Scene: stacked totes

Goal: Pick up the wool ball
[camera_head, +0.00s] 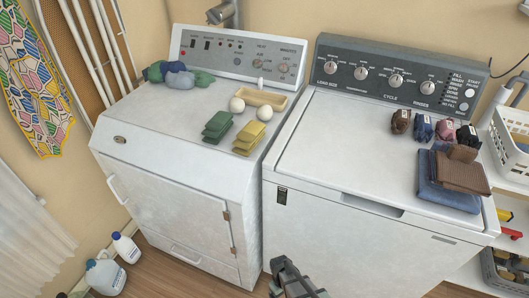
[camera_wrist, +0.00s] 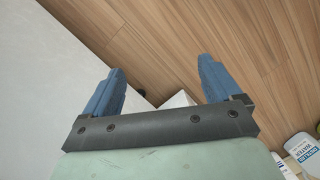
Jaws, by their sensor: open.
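Two white wool balls lie on top of the left-hand white machine, one on the left (camera_head: 237,105) and one on the right (camera_head: 264,113). My gripper (camera_head: 296,283) is at the bottom of the head view, low in front of the machines and well away from both balls. In the wrist view my gripper (camera_wrist: 160,70) has its two blue fingers spread apart with nothing between them. No wool ball shows in the wrist view.
Green folded cloths (camera_head: 217,125) and yellow folded cloths (camera_head: 249,138) lie just in front of the balls. Crumpled blue and green cloths (camera_head: 180,76) lie at the back left. The right machine holds rolled socks (camera_head: 423,128) and folded towels (camera_head: 446,190). Bottles (camera_head: 105,276) stand on the floor.

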